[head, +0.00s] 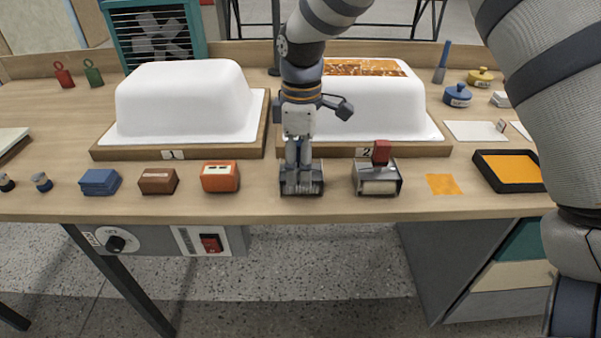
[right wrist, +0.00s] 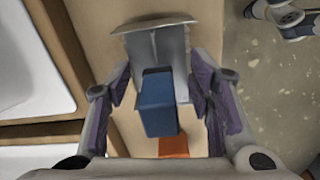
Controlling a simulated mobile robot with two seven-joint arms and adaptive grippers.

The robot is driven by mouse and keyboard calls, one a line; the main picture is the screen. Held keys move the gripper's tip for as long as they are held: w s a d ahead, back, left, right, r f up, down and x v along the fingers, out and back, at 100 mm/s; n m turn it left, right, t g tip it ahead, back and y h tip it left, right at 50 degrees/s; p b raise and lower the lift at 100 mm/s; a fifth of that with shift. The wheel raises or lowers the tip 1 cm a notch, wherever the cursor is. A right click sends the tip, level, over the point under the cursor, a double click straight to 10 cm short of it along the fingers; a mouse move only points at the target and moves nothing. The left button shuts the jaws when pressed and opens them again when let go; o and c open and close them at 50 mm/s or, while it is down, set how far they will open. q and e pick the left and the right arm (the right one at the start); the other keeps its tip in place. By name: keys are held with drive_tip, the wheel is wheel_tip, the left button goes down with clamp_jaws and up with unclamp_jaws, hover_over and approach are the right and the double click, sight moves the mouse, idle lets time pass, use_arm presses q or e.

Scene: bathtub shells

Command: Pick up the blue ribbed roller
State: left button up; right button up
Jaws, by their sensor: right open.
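My right gripper (head: 302,186) points down over a metal-framed tool at the front of the bench, below tub shell 2. In the right wrist view, a blue block-like handle (right wrist: 157,103) stands between the two open fingers (right wrist: 160,112), with a gap on each side. A grey metal frame (right wrist: 172,48) lies beyond and around it. I take this to be the blue roller; its ribbed part cannot be made out. In the head view the gripper hides the blue handle. My left gripper is not in view.
A red-handled roller (head: 378,180) stands close to the right of the gripper. An orange box (head: 220,176) stands to its left, with brown (head: 158,181) and blue (head: 100,182) blocks beyond. Two white tub shells (head: 185,98) stand behind. The bench's front edge is near.

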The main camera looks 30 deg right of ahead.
clamp_jaws()
drive_tip(key=shift+r, duration=0.15)
